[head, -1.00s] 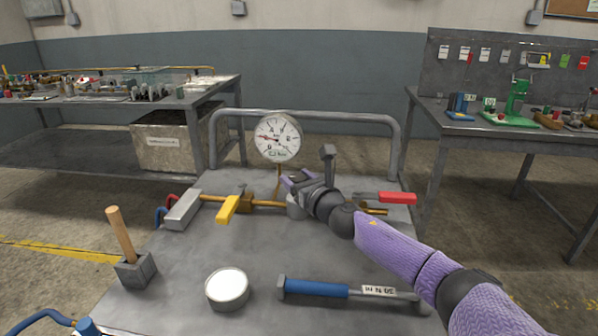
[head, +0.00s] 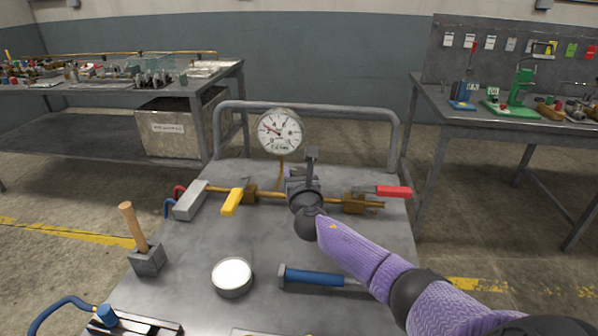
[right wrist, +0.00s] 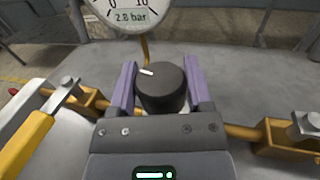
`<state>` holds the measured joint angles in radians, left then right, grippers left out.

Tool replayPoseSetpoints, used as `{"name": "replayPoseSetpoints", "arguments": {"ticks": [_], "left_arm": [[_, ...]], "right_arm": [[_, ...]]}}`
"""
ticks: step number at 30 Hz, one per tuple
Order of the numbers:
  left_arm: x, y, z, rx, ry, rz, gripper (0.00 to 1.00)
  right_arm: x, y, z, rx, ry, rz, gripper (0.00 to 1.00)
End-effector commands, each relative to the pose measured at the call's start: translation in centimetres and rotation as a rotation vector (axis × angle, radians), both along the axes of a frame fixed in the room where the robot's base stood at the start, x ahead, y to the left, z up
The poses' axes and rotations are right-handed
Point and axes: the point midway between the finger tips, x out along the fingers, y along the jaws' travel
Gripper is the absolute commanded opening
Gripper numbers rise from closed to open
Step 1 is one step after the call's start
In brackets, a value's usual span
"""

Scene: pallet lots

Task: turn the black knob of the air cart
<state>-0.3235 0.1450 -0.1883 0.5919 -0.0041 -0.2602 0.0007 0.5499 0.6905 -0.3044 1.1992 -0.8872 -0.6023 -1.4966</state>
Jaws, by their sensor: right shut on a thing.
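In the right wrist view the black knob (right wrist: 162,88) sits between the two purple fingers of my right gripper (right wrist: 161,85), which is shut on it. A white mark on the knob's top points toward the upper left. In the head view my right gripper (head: 301,178) is over the middle of the brass pipe and hides the knob. The round pressure gauge (head: 280,132) stands behind it on the air cart (head: 190,265). The gauge's lower display reads 2.8 bar in the right wrist view (right wrist: 130,16). My left gripper is not in view.
On the pipe, a yellow lever (head: 233,202) is at the left and a red lever (head: 394,191) at the right. A grey rail (head: 310,106) edges the cart's back.

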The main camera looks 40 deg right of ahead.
Motion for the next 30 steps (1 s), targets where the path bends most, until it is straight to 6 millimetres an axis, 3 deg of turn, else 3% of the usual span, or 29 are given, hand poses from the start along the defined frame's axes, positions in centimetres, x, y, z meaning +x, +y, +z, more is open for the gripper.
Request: {"name": "replayPoseSetpoints", "arguments": {"ticks": [6, 7, 12, 22, 30], "left_arm": [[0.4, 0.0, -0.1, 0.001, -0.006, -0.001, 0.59], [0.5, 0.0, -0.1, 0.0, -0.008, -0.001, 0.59], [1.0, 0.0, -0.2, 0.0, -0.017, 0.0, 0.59], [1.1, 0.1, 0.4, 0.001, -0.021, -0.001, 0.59], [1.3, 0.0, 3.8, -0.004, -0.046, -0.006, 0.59]], "right_arm": [[0.0, 0.0, -0.1, 0.0, 0.001, 0.001, 0.05], [0.0, 0.0, -0.1, 0.0, 0.001, 0.001, 0.68], [0.0, 0.0, 0.0, 0.0, 0.001, 0.001, 0.99], [-0.5, 0.4, 0.2, 0.0, 0.001, 0.004, 0.99], [-5.2, 3.8, 0.5, 0.001, 0.002, 0.004, 0.99]]}}
